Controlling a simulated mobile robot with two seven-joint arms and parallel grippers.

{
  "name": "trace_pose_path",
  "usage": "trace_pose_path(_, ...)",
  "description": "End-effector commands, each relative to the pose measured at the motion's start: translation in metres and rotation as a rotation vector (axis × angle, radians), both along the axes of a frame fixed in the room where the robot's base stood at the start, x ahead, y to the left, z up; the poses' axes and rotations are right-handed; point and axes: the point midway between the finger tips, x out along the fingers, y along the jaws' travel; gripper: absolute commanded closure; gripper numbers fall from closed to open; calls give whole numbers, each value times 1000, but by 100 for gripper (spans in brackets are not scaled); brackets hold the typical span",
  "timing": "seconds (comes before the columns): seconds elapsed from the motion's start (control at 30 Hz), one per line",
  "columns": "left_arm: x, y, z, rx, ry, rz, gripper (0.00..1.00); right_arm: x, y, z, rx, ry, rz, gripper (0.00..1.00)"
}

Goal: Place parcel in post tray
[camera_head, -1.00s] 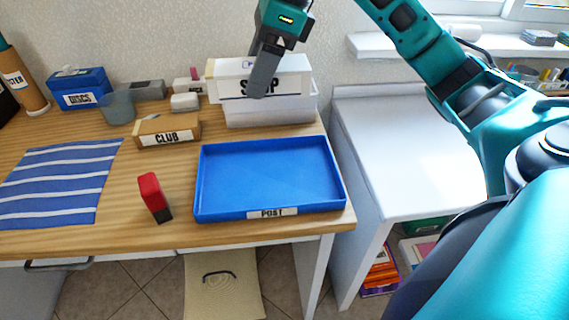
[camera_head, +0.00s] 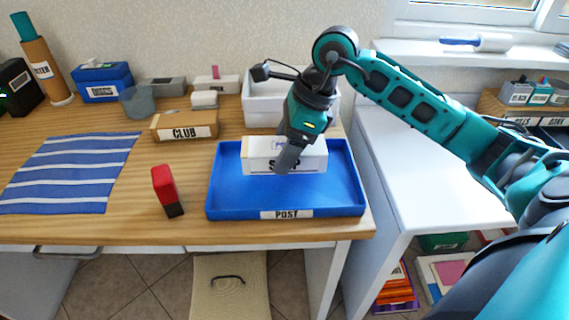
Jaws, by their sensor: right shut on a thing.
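The parcel (camera_head: 312,160) is a white box with dark lettering on its front, partly covered by a gripper finger. My right gripper (camera_head: 287,160) is shut on it from above. The parcel is over the back middle of the blue post tray (camera_head: 238,212), inside its outline. I cannot tell whether it touches the tray floor. The tray lies on the wooden table with a POST label on its front wall. My left gripper is not in view.
A white bin (camera_head: 262,105) stands behind the tray. A brown CLUB box (camera_head: 185,126), a red and black block (camera_head: 167,190) and a striped blue cloth (camera_head: 70,172) are to the left. A white side counter (camera_head: 415,170) is at the right.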

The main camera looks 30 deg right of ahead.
Motion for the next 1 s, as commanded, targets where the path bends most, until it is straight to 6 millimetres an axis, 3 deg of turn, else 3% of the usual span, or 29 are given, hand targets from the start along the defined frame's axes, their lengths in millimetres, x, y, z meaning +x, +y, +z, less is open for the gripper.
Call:
trace_pose_path(0.23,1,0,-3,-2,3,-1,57,-1,0,-37,1,5,-1,70)
trace_pose_path(0.63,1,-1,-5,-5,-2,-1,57,0,0,-43,-1,1,-1,70)
trace_pose_path(0.67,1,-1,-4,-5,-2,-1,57,0,0,-42,0,2,-1,32)
trace_pose_path(0.9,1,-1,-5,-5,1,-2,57,0,0,-41,0,2,-1,9)
trace_pose_path(1.0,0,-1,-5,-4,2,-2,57,0,0,-41,0,2,0,8)
